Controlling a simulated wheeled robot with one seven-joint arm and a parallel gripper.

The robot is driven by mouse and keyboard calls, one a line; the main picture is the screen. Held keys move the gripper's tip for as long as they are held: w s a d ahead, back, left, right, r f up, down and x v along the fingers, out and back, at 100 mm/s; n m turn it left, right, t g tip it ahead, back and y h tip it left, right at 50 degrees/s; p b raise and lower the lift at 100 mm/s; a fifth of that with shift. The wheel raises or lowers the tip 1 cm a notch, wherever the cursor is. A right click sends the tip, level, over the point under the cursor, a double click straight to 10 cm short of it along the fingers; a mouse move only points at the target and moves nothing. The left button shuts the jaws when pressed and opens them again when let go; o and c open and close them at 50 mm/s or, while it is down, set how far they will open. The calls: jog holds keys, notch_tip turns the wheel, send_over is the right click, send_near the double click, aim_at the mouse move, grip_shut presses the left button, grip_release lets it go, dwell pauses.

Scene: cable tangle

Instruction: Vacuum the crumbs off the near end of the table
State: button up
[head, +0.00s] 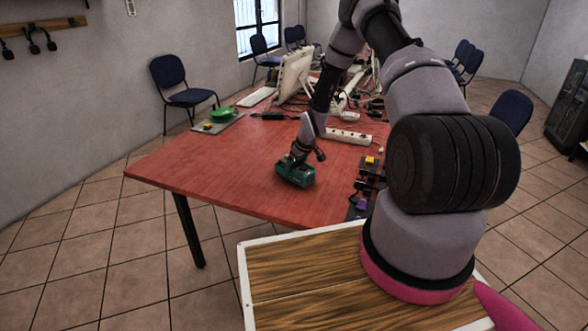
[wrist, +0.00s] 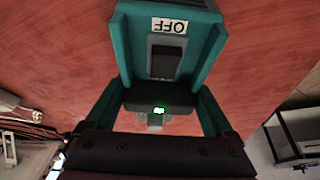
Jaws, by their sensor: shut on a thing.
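A teal hand vacuum (head: 296,172) is at the near part of the red table (head: 190,165), low over the top or touching it; I cannot tell which. My gripper (head: 301,153) is shut on it. In the wrist view the vacuum (wrist: 188,60) fills the upper middle, with a dark switch, an upside-down label reading "OFF" and a small lit green light. I cannot make out crumbs on the red top in either view. The table area behind the vacuum is hidden from the wrist camera.
A power strip (head: 348,136), a monitor (head: 293,75) and cables lie farther back. A green object (head: 222,114) sits on a grey mat at the left edge. Small devices, one purple (head: 361,205), line the right near edge. The table's near left is clear.

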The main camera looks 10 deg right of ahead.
jog(key=shift+w+d, duration=0.75)
jog(key=shift+w, duration=0.3)
jog(key=shift+r, duration=0.1)
dwell(0.3)
jog(key=shift+r, duration=3.45)
jog(key=s+r, duration=0.1)
jog(key=s, duration=0.1)
jog(key=s+r+m, duration=0.1)
jog(key=s+r, duration=0.1)
jog(key=s+r+m, duration=0.1)
jog(key=s, duration=0.1)
jog(key=shift+d+r+h, duration=0.2)
jog(key=shift+r+h, duration=0.1)
jog(key=shift+r, duration=0.1)
jog(key=s+d+r+m+h, duration=0.1)
jog(key=s+d+r+m, duration=0.2)
jog(key=s, duration=0.6)
jog(key=shift+r+m+t+h, duration=0.35)
jog(key=shift+r+m, duration=0.25)
jog(key=shift+r, duration=0.35)
